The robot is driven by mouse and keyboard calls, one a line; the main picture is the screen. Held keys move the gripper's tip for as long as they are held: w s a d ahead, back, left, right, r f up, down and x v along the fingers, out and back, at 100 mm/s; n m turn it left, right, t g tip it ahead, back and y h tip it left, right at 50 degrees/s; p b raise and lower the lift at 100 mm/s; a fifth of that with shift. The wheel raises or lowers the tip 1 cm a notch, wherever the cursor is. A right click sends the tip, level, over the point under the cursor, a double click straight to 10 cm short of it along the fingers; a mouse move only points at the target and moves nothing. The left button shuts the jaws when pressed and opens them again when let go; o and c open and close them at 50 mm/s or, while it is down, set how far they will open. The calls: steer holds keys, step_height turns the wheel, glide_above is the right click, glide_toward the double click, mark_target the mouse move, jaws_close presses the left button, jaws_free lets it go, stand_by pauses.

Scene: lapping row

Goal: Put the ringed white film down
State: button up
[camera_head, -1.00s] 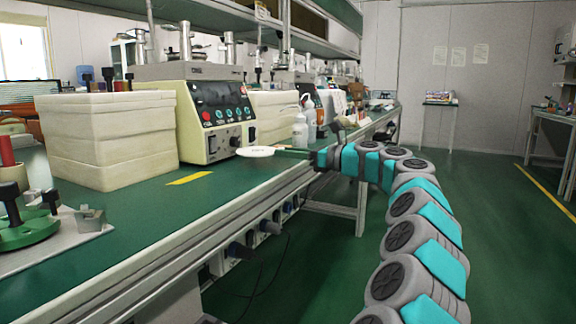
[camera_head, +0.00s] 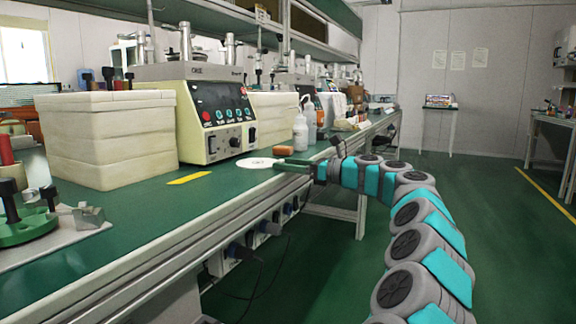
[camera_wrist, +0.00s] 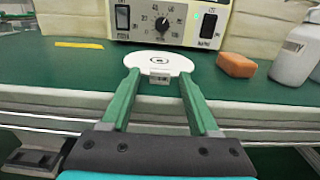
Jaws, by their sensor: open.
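The white film (camera_head: 256,163) is a round disc with a dark ring mark at its middle. It lies flat at the green bench top, near the front edge and in front of the cream control box. In the wrist view the film (camera_wrist: 160,61) shows its ring and a small printed label on its near tab. My gripper (camera_wrist: 160,84) has its two green fingers apart and open, one tip on each side of the tab. In the head view my gripper (camera_head: 284,163) reaches in from the right at bench height. Any contact between fingertips and film is too small to tell.
The cream control box (camera_head: 215,120) stands behind the film. An orange block (camera_wrist: 236,65) and a white bottle (camera_wrist: 298,50) are to the right. A yellow strip (camera_head: 189,178) marks the green bench (camera_head: 150,215) at left. White stacked blocks (camera_head: 108,140) stand further left.

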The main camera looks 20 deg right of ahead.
steer(key=shift+s+d+r, duration=0.2)
steer(key=shift+s, duration=0.05)
steer(key=p+v, duration=0.2)
steer(key=v, duration=0.9)
steer(key=shift+s, duration=0.15)
steer(key=shift+d+f, duration=0.1)
steer(key=shift+d, duration=0.05)
